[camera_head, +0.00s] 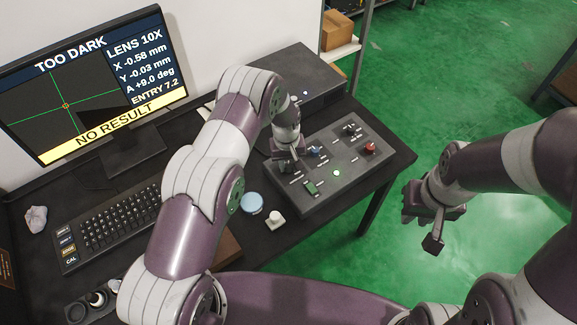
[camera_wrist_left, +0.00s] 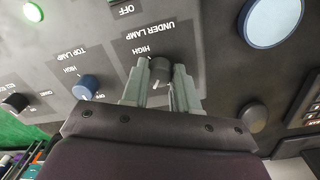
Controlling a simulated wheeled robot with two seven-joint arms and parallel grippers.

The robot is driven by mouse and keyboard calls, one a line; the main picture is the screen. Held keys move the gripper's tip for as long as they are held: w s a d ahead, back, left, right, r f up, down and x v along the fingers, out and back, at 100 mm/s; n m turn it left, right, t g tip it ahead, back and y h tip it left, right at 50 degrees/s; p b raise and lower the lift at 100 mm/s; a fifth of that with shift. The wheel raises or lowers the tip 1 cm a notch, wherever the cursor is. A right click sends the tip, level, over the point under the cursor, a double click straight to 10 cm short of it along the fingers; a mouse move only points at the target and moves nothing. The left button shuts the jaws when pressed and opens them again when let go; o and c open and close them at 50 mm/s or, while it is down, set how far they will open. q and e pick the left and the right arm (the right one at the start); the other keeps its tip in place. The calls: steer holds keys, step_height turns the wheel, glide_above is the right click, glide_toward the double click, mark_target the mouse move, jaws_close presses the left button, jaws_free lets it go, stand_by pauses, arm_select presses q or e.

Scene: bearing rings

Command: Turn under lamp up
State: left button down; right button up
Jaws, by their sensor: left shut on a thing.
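The under lamp knob (camera_wrist_left: 161,68) is a dark round knob beside the "UNDER LAMP" and "HIGH" lettering in the left wrist view. A small white mark shows on it near the fingers. My left gripper (camera_wrist_left: 160,88) is shut on this knob, one finger on each side. In the head view my left gripper (camera_head: 286,160) is down at the left part of the dark control box (camera_head: 330,190) and hides the knob. The monitor (camera_head: 95,85) reads "TOO DARK" and "NO RESULT". My right gripper (camera_head: 424,230) hangs empty right of the desk, its fingers apart.
The blue top lamp knob (camera_wrist_left: 86,87) sits close beside my left fingers.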

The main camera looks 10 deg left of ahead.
mark_target(287, 163)
arm_select(q)
steer(key=m+b, duration=0.3)
steer(key=m, duration=0.3)
steer(key=shift+m, duration=0.3)
steer(key=m+b, duration=0.1)
steer(key=m, duration=0.2)
steer(key=shift+w, duration=0.1)
steer(key=shift+m+b, duration=0.65)
steer(key=shift+m, duration=1.05)
steer(key=shift+a+r, duration=0.1)
steer(key=c, duration=0.9)
jaws_free()
steer(key=shift+o, duration=0.2)
step_height(287, 163, up, 13)
steer(key=b, duration=0.1)
steer(key=shift+w+a, duration=0.15)
steer(key=shift+f, duration=0.2)
